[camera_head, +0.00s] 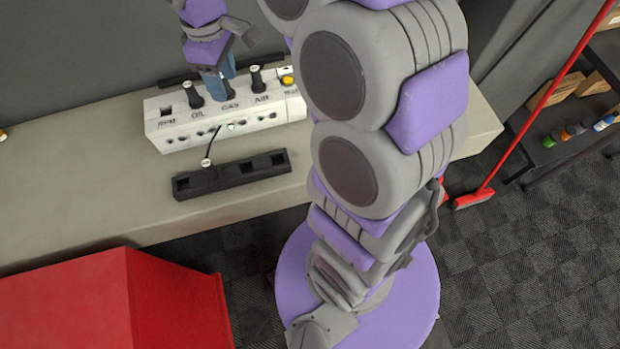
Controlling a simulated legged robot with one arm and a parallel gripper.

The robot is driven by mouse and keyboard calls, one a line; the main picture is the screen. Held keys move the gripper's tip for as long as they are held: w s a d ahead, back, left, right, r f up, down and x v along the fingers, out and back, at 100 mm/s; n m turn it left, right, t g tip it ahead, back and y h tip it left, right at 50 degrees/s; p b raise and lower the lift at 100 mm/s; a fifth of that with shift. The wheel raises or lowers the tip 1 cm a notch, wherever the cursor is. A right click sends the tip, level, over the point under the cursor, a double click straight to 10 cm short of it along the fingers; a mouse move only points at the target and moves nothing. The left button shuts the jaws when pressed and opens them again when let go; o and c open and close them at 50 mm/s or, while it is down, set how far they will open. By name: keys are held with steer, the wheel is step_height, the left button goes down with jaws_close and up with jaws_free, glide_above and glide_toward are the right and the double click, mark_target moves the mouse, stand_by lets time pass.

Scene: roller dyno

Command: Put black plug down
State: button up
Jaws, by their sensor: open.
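A black plug-like piece with a pale top (206,163) stands at the left part of the black holder strip (240,176) on the bench. A thin black cable runs from it up to a lit port on the white panel box (165,137). The box has labels RPM, OIL, GAS and AIR, with black handles at OIL (194,97), GAS (229,93) and AIR (257,80). My gripper (217,88) has blue fingers and is open, pointing down at the box between the OIL and GAS handles. It is apart from the piece in the strip. Contact with the GAS handle cannot be told.
The grey bench (70,180) is clear on the left. A red cabinet (170,300) stands at front left. My arm hides the bench's right part. A red broom (474,198) and a dark shelf (560,152) with bottles and boxes are at right.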

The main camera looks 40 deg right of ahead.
steer(key=s+d+f+m, duration=0.1)
steer(key=s+m, duration=0.2)
steer(key=s, duration=0.6)
steer(key=s+d+f+m, duration=0.1)
steer(key=s+m, duration=0.2)
steer(key=s, duration=0.6)
steer(key=s+d+f+m+g, duration=0.1)
steer(key=s+m, duration=0.2)
steer(key=s, duration=0.6)
steer(key=shift+s+d+f, duration=0.15)
steer(key=shift+d, duration=0.2)
step_height(320, 180, up, 13)
steer(key=p, duration=0.7)
steer(key=shift+a, duration=0.35)
